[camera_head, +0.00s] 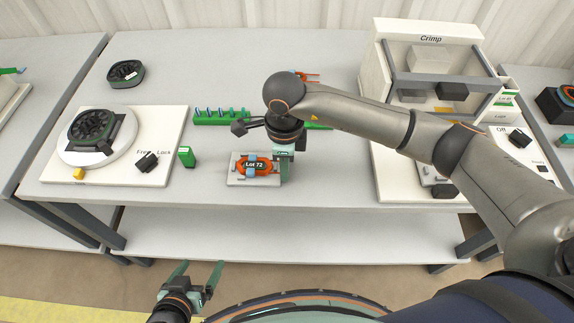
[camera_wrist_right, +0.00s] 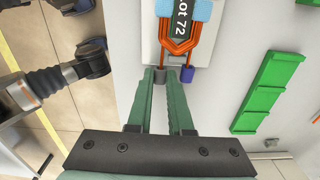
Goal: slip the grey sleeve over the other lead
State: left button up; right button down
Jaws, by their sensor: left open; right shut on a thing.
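The orange coil (camera_head: 257,166) with the "Lot 72" label lies on a small light fixture (camera_head: 234,181); it also shows at the top of the right wrist view (camera_wrist_right: 179,42). Its two leads point toward my right gripper. A purple-blue sleeve (camera_wrist_right: 187,75) sits at the end of the right-hand lead. My right gripper (camera_wrist_right: 161,72) is shut on a small grey sleeve (camera_wrist_right: 157,75) at the end of the left-hand lead. Whether the lead is inside it is hard to tell. My left gripper (camera_head: 202,266) is open and empty, in front of the table.
A green rack (camera_head: 205,121) with several blue pieces stands behind the fixture; my right arm partly covers it. The crimp machine (camera_head: 385,80) is at right. A turntable (camera_head: 68,146) with a dark stator and a green block (camera_head: 186,156) are at left. The table front is clear.

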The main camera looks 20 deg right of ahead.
jog(key=shift+w+a, duration=0.1)
jog(key=shift+a, duration=0.2)
dwell(0.4)
jog(key=c, duration=0.8)
grip_release()
jog(key=shift+o, duration=0.2)
jog(key=shift+r, duration=0.15)
jog(key=shift+r+p, duration=1.25)
jog(key=shift+r, duration=1.15)
